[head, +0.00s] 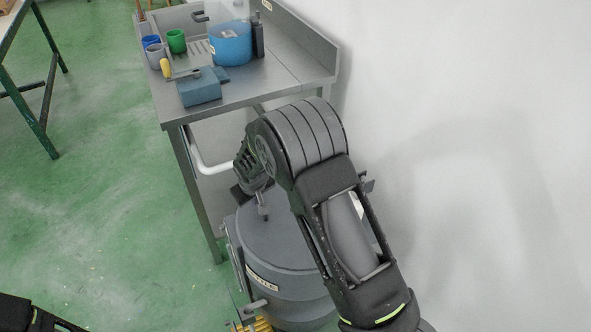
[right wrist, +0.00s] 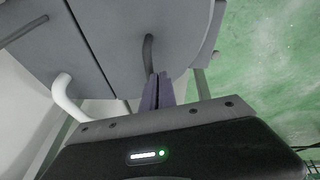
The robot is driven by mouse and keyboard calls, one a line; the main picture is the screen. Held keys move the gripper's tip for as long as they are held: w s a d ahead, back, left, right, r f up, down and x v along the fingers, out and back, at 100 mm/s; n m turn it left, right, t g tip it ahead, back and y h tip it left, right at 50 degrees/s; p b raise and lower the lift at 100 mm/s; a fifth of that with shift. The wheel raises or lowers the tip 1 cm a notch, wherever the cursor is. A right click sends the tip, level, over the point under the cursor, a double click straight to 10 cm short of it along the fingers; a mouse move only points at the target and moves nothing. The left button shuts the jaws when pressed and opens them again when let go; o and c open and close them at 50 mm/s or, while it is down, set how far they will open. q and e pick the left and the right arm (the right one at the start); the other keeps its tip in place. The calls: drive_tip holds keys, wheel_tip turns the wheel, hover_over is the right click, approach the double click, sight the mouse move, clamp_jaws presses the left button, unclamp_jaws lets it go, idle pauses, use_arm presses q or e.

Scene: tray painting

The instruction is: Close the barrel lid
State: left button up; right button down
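The grey barrel (head: 292,285) stands on the floor below the end of the steel table, partly hidden by my right arm. Its round grey lid (head: 285,235) lies over the top; I cannot tell whether it sits fully down. In the right wrist view the lid's grey underside or top (right wrist: 120,35) fills the upper part, with a dark seam across it. My right gripper (head: 262,208) is above the lid's left side. Its fingers (right wrist: 158,88) are together at the end of the curved lid handle (right wrist: 148,55), apparently gripping it. My left gripper is out of view.
The steel table (head: 262,88) stands just behind the barrel, with a blue tub (head: 231,45), cups and a blue-grey block (head: 199,88) on it. A white pipe (head: 212,168) runs beneath. The white wall is close on the right; green floor is open on the left.

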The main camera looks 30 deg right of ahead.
drive_tip(key=s+a+r+p, duration=0.1)
drive_tip(key=s+a+r, duration=0.2)
drive_tip(key=r, duration=0.7)
drive_tip(key=a, duration=0.2)
drive_tip(key=shift+s+a+r+p, duration=0.2)
drive_tip(key=shift+a+r+p, duration=0.15)
drive_tip(key=shift+r, duration=0.05)
drive_tip(key=s+a+f+n+y, duration=0.1)
drive_tip(key=s+a+f+y, duration=0.2)
drive_tip(key=s+a+f, duration=0.6)
drive_tip(key=s+f+m+g, duration=0.1)
drive_tip(key=s+f, duration=0.3)
drive_tip(key=s, duration=0.3)
drive_tip(key=s+f+m+g+y, duration=0.1)
drive_tip(key=s+f+m, duration=0.1)
drive_tip(key=s+f, duration=0.2)
drive_tip(key=s+f+m+g+y, duration=0.1)
drive_tip(key=s+f, duration=0.3)
drive_tip(key=s, duration=0.6)
drive_tip(key=shift+s+a+f+p, duration=0.2)
drive_tip(key=shift+f+p, duration=0.05)
drive_tip(key=shift+p, duration=0.1)
